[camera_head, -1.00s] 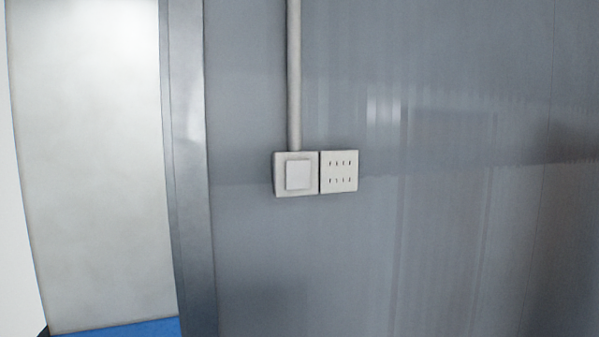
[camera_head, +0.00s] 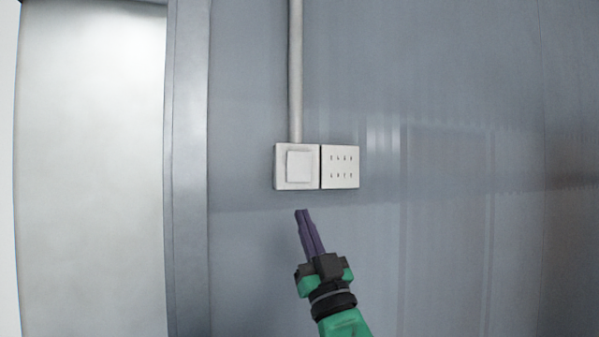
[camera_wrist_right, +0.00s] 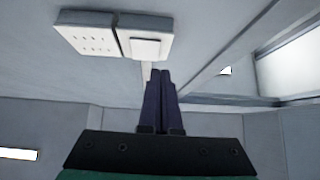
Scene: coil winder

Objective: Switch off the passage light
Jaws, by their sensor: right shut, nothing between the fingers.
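The light switch (camera_head: 299,166) is a white square plate with a raised rocker, fixed to the grey wall at the foot of a vertical conduit. It also shows in the right wrist view (camera_wrist_right: 146,47), at the top. My right gripper (camera_head: 303,213) has its purple fingers closed together with nothing between them. In the head view its tips are just below the switch plate. In the right wrist view the fingertips (camera_wrist_right: 160,72) are apart from the rocker, below it in the picture. The left gripper is not in view.
A white socket plate with several slots (camera_head: 340,167) sits right beside the switch. A pale conduit (camera_head: 295,70) runs up the wall. A metal door frame (camera_head: 189,170) and a bright opening lie to the left. The wall to the right is bare.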

